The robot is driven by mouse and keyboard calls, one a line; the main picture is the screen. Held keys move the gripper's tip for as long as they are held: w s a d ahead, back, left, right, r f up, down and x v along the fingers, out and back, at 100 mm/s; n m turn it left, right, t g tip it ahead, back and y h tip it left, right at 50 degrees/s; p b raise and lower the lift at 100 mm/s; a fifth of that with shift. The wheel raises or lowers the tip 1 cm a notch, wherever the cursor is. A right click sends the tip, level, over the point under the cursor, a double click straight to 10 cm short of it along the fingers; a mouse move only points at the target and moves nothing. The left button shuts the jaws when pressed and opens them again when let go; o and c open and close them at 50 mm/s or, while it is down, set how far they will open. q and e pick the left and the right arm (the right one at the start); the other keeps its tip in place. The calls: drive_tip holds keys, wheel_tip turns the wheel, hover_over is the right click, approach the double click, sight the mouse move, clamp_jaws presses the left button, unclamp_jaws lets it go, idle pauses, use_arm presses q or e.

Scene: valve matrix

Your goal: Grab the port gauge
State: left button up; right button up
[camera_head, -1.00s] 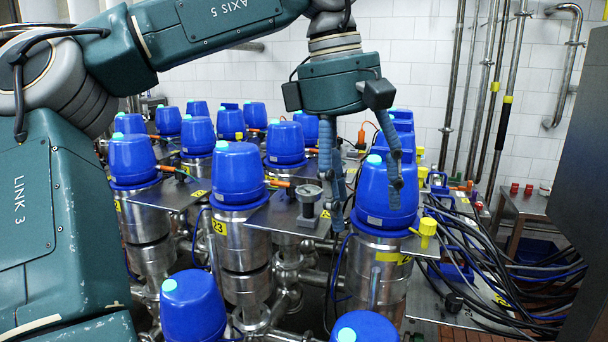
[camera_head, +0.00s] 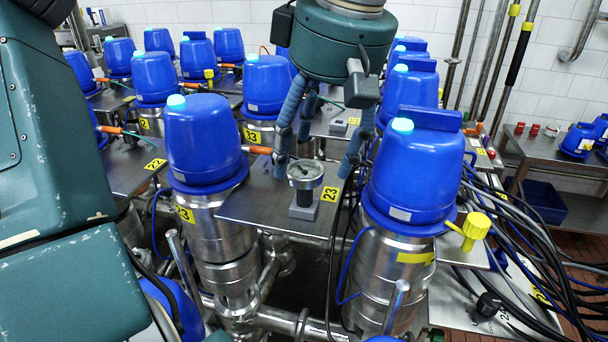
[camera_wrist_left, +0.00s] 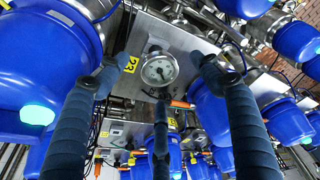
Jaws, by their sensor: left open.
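The port gauge (camera_head: 305,174) is a small round dial with a pale face on a grey block. It stands on a steel plate (camera_head: 255,205) marked 23, between two blue-capped valves. My left gripper (camera_head: 315,160) points down with its dark blue fingers spread, and the gauge shows between the fingertips. In the left wrist view the dial (camera_wrist_left: 159,71) faces the camera between the open fingers (camera_wrist_left: 160,85). I see no clear contact, and the remaining height above the gauge is hard to judge. My right gripper is not in view.
Blue-capped valves stand close on the left (camera_head: 204,140) and right (camera_head: 415,165) of the gauge. A yellow knob (camera_head: 475,227) sticks out at the right. Black cables (camera_head: 520,240) hang beyond it. A side table (camera_head: 555,150) stands at the back right.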

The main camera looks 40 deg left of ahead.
sight(306, 169)
use_arm(q)
drive_tip(key=x, duration=0.1)
drive_tip(key=p+x, duration=0.1)
drive_tip(key=x, duration=0.1)
drive_tip(key=p+x, duration=0.1)
drive_tip(key=x, duration=0.1)
drive_tip(key=shift+w+a, duration=0.2)
drive_tip(key=shift+w, duration=0.05)
drive_tip(key=shift+a+f, duration=0.1)
drive_tip(key=shift+f, duration=0.2)
drive_tip(key=c, duration=1.1)
drive_tip(key=shift+c, duration=0.6)
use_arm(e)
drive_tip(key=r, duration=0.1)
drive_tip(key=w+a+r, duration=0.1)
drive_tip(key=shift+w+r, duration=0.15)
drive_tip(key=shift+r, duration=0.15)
